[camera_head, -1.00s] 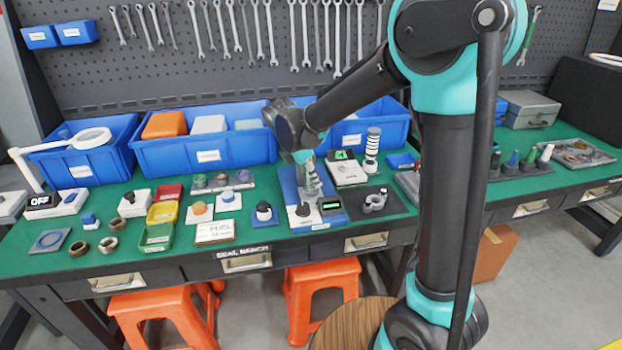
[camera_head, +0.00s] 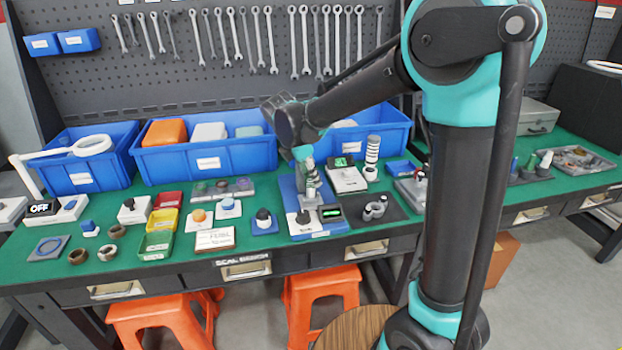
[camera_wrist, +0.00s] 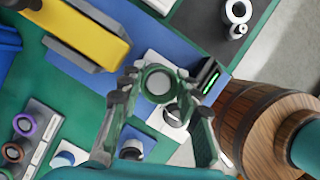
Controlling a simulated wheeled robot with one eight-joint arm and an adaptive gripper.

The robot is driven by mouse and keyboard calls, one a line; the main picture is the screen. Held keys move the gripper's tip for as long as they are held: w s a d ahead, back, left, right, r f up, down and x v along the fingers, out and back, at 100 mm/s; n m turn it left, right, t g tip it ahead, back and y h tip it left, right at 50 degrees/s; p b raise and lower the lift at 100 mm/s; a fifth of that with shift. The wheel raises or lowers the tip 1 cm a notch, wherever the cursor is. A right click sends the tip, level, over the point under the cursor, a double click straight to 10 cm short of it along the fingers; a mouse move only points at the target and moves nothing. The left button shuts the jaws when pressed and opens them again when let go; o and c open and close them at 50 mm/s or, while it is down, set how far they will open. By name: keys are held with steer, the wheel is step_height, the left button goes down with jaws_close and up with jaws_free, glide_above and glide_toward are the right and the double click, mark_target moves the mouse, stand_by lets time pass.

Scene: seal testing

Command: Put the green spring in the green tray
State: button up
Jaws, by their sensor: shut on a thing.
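My gripper (camera_head: 308,178) is over the blue-based test stand (camera_head: 290,190) in the head view. In the wrist view my gripper (camera_wrist: 158,88) has its fingertips closed around the green spring (camera_wrist: 158,80). The spring shows end-on as a pale round centre with green around it. The fingers hide much of it, and I cannot tell whether it touches the stand. The green tray (camera_head: 157,247) is at the front left of the bench, in front of the yellow tray (camera_head: 161,220) and the red tray (camera_head: 168,200). It looks empty.
A stand display (camera_head: 331,213) is lit green. Large blue bins (camera_head: 205,158) line the back. Orange stools (camera_head: 165,312) stand in front.

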steer(key=shift+r, duration=2.2)
steer(key=shift+r, duration=0.1)
